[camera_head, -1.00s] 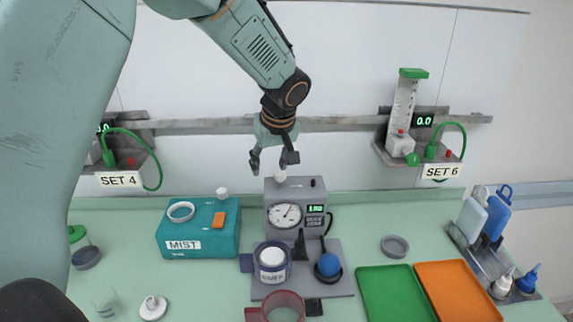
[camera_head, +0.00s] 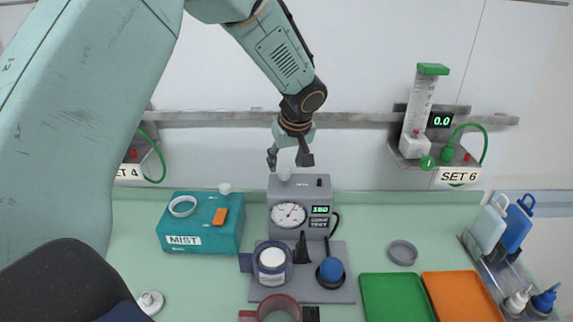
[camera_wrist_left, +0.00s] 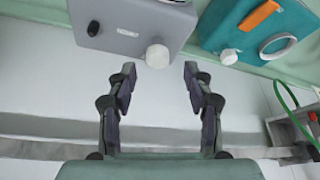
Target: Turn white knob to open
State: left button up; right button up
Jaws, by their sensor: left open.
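A white knob (camera_head: 284,173) stands on top of the grey gauge box (camera_head: 286,189), which has a round dial and a green-lit display. In the left wrist view the knob (camera_wrist_left: 158,56) is just beyond and between the line of the fingertips. My left gripper (camera_head: 289,163) points down over the knob, its fingers spread and empty. In the left wrist view the open fingers (camera_wrist_left: 160,78) flank the knob's line without visibly touching it. A second white knob (camera_head: 224,188) is on the teal MIST box (camera_head: 204,240). My right gripper is out of view.
A labelled jar (camera_head: 272,262), a black cone and a blue bulb (camera_head: 331,270) stand before the gauge box. Green (camera_head: 395,298) and orange (camera_head: 458,297) trays lie right. A wall rail (camera_head: 360,117) runs behind, carrying the SET 6 flowmeter (camera_head: 418,105).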

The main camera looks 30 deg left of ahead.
aim_at(285, 170)
pick_arm(q)
jog(key=x, duration=0.2)
jog(key=w+x, duration=0.1)
jog(key=x, duration=0.1)
jog(key=shift+w+a+f, duration=0.1)
jog(key=shift+a+f, duration=0.05)
jog(key=shift+a, duration=0.1)
jog(key=shift+s+d+r, duration=0.25)
jog(key=shift+s+r, duration=0.2)
jog(key=shift+s, duration=0.25)
jog(key=shift+w+f, duration=0.1)
jog(key=shift+w, duration=0.15)
jog(key=c, duration=0.3)
jog(key=shift+w+a+f, duration=0.15)
jog(key=shift+w+f, duration=0.15)
jog(key=shift+w, duration=0.1)
jog(key=c, duration=0.3)
jog(key=shift+s+a+r, duration=0.1)
jog(key=shift+s, duration=0.1)
jog(key=c, duration=0.3)
jog(key=shift+w, duration=0.1)
grip_shut()
